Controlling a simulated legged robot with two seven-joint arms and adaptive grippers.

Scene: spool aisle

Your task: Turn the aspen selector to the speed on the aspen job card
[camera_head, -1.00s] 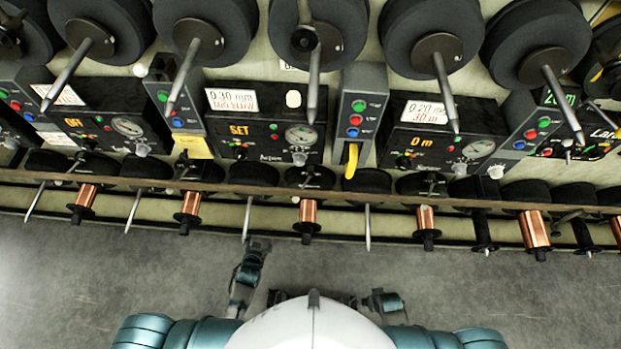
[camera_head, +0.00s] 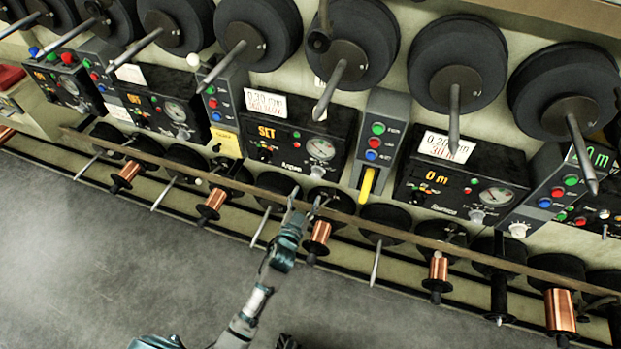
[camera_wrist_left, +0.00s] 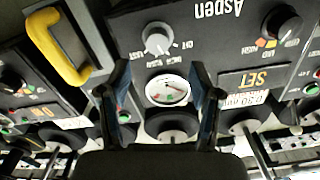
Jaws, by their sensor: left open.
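A pale knob (camera_head: 317,171) sits below the gauge and a dark knob (camera_head: 265,152) at left. The left wrist view shows the panel inverted, with the pale knob (camera_wrist_left: 157,40) and dark knob (camera_wrist_left: 283,25), both with markings around them. My left gripper (camera_head: 304,203) is open and empty; its fingertips (camera_wrist_left: 160,70) point toward the pale knob, apart from it.
A wooden rail (camera_head: 400,236) with copper spools (camera_head: 318,236) runs below the panels. A button box with a yellow hook (camera_head: 367,184) stands right of the Aspen panel. Large black reels (camera_head: 357,45) hang above with protruding spindles. The grey floor (camera_head: 90,270) is clear.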

